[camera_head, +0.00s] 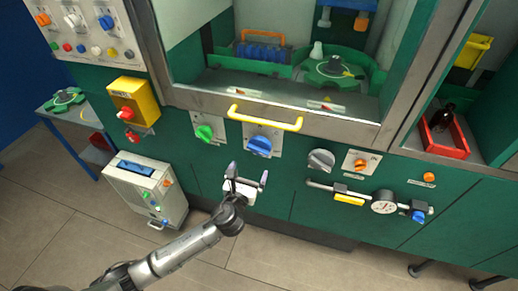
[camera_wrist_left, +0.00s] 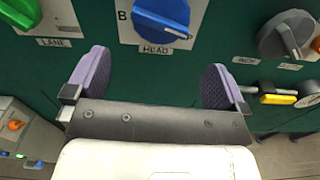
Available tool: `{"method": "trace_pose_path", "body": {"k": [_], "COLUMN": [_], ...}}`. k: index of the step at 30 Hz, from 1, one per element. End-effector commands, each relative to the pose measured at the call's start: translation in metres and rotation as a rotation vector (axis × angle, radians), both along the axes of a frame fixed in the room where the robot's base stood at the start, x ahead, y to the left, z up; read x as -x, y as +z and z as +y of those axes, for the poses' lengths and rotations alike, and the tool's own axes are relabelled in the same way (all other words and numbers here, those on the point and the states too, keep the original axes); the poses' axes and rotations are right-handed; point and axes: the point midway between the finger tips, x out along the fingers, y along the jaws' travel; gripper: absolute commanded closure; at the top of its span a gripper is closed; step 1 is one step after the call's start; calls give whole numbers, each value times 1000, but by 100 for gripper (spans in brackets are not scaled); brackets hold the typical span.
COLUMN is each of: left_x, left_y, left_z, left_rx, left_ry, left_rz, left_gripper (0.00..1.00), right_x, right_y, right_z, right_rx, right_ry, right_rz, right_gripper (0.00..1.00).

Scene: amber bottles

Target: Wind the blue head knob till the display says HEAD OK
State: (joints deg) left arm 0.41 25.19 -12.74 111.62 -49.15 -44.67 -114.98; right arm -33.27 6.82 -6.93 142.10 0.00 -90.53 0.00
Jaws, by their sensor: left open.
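The blue head knob (camera_head: 259,146) sits on a pale plate on the green machine front, under the yellow handle. In the left wrist view the blue knob (camera_wrist_left: 162,17) shows at the top, above a label reading HEAD. My left gripper (camera_head: 246,176) is open and empty, below the knob and apart from it. Its two purple-padded fingers (camera_wrist_left: 158,82) stand wide apart in the left wrist view, with the knob beyond them, between their lines. My right gripper is not in view. I cannot make out a display reading HEAD OK.
A green knob (camera_head: 205,132) labelled LANE is left of the blue knob, and a grey knob (camera_head: 320,160) is right. The yellow handle (camera_head: 265,117) juts out above. A pipe with a gauge (camera_head: 384,202) runs at lower right. A grey box (camera_head: 146,190) stands on the floor left.

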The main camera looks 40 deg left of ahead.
Motion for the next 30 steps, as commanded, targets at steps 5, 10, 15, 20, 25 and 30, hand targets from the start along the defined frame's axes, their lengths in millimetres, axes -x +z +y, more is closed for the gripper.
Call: {"method": "trace_pose_path", "body": {"k": [5,10,15,20,25,30], "left_x": [-33,-61,-83,-96,-102,-103], "left_y": [-1,-2,-1,-1,0,0], "left_z": [13,25,33,38,41,42], "left_rx": [0,1,2,2,3,3], "left_ry": [2,2,1,0,1,0], "left_rz": [-3,-2,-2,-2,-1,-1], "left_gripper": [0,0,0,0,0,0], "right_x": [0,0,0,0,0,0], "right_y": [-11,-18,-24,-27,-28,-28], "right_z": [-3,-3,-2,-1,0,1], "right_rx": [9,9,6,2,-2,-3], "right_ry": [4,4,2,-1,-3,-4], "right_rz": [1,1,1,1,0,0], "right_gripper": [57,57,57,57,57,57]}}
